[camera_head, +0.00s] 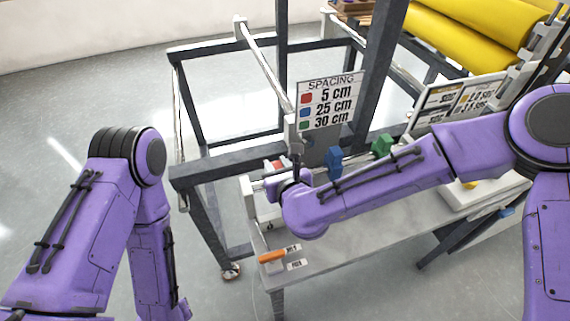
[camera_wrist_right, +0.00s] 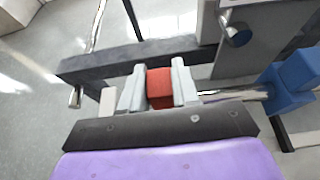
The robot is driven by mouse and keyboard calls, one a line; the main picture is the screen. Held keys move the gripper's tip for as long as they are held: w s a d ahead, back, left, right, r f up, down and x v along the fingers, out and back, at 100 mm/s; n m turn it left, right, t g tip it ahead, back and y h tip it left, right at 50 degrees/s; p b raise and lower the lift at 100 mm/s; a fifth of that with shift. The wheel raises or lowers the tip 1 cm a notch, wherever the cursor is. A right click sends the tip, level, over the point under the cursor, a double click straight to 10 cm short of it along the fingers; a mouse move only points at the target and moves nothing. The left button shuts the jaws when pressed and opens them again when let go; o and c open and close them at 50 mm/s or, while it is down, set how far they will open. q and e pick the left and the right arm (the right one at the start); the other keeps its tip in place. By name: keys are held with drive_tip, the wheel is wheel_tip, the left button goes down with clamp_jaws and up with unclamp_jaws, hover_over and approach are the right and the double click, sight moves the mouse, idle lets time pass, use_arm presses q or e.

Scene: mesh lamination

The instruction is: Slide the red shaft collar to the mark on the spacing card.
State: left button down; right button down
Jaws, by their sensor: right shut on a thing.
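The red shaft collar (camera_wrist_right: 159,84) sits between the two fingers of my right gripper (camera_wrist_right: 158,90) in the wrist view, on a thin metal shaft. The right gripper is shut on it. In the head view the collar (camera_head: 275,164) is only partly seen behind my right wrist. The spacing card (camera_head: 330,98) stands above and reads red 5 cm, blue 25 cm, green 30 cm. Marks along the shaft cannot be made out. My left arm hangs at the left of the head view, and its gripper is out of view.
A blue collar (camera_head: 335,160) and a green collar (camera_head: 381,145) sit farther right along the shaft. An orange-handled tool (camera_head: 272,256) lies at the table's (camera_head: 345,256) left front. Dark frame posts stand behind. Yellow rolls (camera_head: 465,42) are at the back right.

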drive_tip(key=shift+w+d, duration=0.1)
drive_tip(key=shift+d, duration=0.1)
drive_tip(key=c, duration=0.9)
unclamp_jaws()
drive_tip(key=shift+d, duration=0.15)
drive_tip(key=shift+s+r, duration=0.1)
drive_tip(key=shift+s, duration=0.35)
drive_tip(key=b+v, duration=0.2)
drive_tip(key=v, duration=0.7)
drive_tip(key=shift+s+d+r+b, duration=0.2)
drive_tip(key=shift+b, duration=0.1)
